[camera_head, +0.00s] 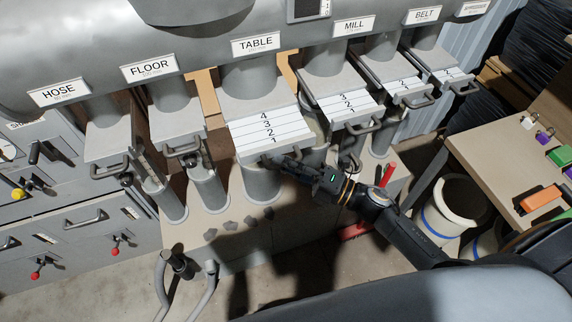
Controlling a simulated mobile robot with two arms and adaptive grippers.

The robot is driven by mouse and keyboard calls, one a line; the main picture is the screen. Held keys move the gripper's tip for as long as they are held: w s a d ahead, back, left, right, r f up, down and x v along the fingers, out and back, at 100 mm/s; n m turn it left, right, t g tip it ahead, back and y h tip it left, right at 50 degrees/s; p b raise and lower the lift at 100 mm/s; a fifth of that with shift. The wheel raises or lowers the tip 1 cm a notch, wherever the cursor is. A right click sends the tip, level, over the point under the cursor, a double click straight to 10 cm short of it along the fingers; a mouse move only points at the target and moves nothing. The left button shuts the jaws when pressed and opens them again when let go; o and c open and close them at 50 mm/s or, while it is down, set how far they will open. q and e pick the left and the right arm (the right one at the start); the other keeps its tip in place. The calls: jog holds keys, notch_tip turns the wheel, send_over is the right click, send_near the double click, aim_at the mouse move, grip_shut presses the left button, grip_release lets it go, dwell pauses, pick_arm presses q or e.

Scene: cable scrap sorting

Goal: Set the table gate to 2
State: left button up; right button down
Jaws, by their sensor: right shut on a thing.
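The table gate (254,140) is a pale sliding plate under the TABLE sign (256,43). It is pulled out of its duct, and its marks 1, 2, 3 and 4 all show, with 1 nearest the front edge. My right gripper (292,163) is at the front of this plate, by its right front corner. It is shut on the gate's handle, which is mostly hidden behind the fingers. My left gripper is not in view.
The mill gate (350,108) is out to its right, showing 1 to 3, and the belt gate (404,89) is beyond. The floor gate (180,140) and hose gate (108,146) are to the left. A bench (490,150) with coloured blocks stands at right, above a white bucket (455,205).

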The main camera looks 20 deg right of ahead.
aim_at(287, 150)
jog(key=w+b, duration=0.2)
jog(key=w, duration=0.4)
jog(key=shift+a+f, duration=0.1)
jog(key=c, duration=1.4)
grip_release()
jog(key=shift+o, duration=0.2)
jog(key=v, duration=1.2)
